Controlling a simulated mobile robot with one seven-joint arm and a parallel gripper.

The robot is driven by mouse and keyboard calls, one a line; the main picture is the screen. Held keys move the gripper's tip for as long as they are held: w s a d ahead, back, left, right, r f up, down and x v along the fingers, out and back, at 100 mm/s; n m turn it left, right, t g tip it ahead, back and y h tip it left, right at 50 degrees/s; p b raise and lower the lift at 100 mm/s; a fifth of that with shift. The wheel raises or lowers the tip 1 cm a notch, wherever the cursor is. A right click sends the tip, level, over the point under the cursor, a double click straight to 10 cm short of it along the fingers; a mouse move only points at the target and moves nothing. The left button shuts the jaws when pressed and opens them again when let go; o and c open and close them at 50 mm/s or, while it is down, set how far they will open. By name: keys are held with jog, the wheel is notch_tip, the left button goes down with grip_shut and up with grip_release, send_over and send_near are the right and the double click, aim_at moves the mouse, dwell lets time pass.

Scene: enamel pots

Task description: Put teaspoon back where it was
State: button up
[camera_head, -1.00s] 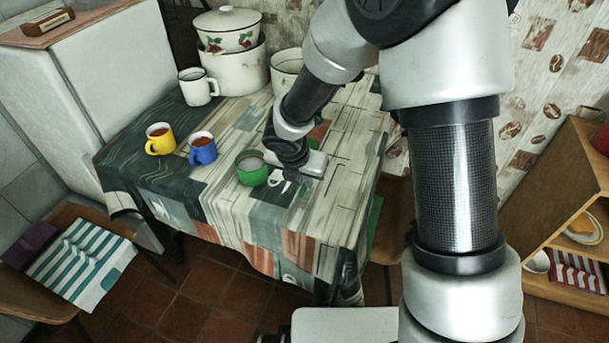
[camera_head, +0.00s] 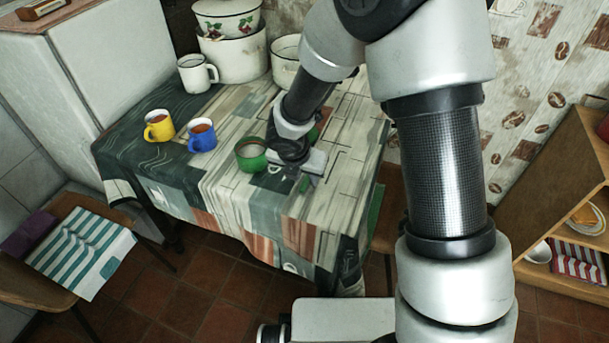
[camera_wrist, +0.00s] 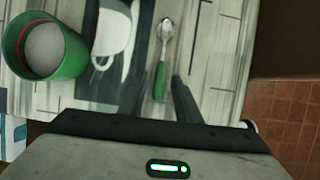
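The teaspoon (camera_wrist: 162,62) has a metal bowl and a green handle. In the wrist view it lies on the patterned tablecloth, handle toward me, bowl pointing away. A bit of its green handle seems to show in the head view (camera_head: 304,184). My gripper (camera_wrist: 160,92) is open, with dark fingers on either side of the handle and a gap to each. Whether the fingers are level with the handle or above it, I cannot tell. In the head view my gripper (camera_head: 309,176) is low near the table's front right part.
A green mug (camera_head: 251,154) stands just left of my gripper; it also shows in the wrist view (camera_wrist: 50,45). A blue mug (camera_head: 203,135), a yellow mug (camera_head: 158,126), a white mug (camera_head: 196,73) and pots (camera_head: 232,57) stand farther left and back. The table's right edge is close.

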jog(key=p+v, duration=0.7)
jog(key=v, duration=1)
jog(key=s+d+r+m+h, duration=0.1)
jog(key=s+d+r+m, duration=0.1)
jog(key=d+r+m, duration=0.45)
jog(key=s+d+r+m, duration=0.3)
jog(key=d+r+m, duration=0.25)
jog(key=m, duration=0.25)
jog(key=s+d+r+m+y, duration=0.1)
jog(key=s+d+r+m, duration=0.1)
jog(key=s+m, duration=0.3)
jog(key=s+d+r+m+t+y, duration=0.1)
jog(key=s+r+m, duration=0.4)
jog(key=m, duration=0.7)
jog(key=shift+s+d+m, duration=0.35)
jog(key=shift+s+d, duration=0.15)
jog(key=shift+d, duration=0.35)
